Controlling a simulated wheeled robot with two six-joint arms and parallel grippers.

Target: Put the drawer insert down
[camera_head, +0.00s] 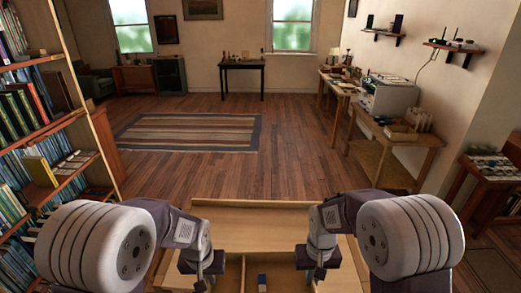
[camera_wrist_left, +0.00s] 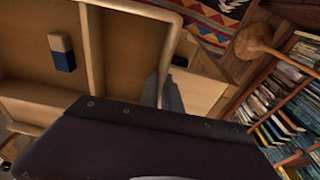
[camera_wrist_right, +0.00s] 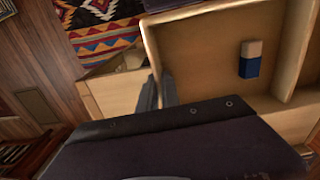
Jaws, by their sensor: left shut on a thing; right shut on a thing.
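The drawer insert is a shallow light-wood tray (camera_head: 265,204) with divided compartments, in front of me at the bottom of the head view. My left gripper (camera_head: 203,283) is shut on its left side wall; in the left wrist view its fingers (camera_wrist_left: 160,92) straddle that wall. My right gripper (camera_head: 316,283) is shut on the right side wall, and its fingers (camera_wrist_right: 158,92) show there in the right wrist view. A blue and white eraser (camera_head: 262,282) lies inside one compartment. I cannot tell whether the insert's underside touches anything.
Pale wood (camera_wrist_left: 200,92) shows just outside and below the insert. A full bookshelf (camera_head: 40,130) stands on the left. Wooden tables with a printer (camera_head: 390,98) line the right wall. Open floor with a striped rug (camera_head: 190,132) lies ahead; a small dark table (camera_head: 242,66) stands at the back.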

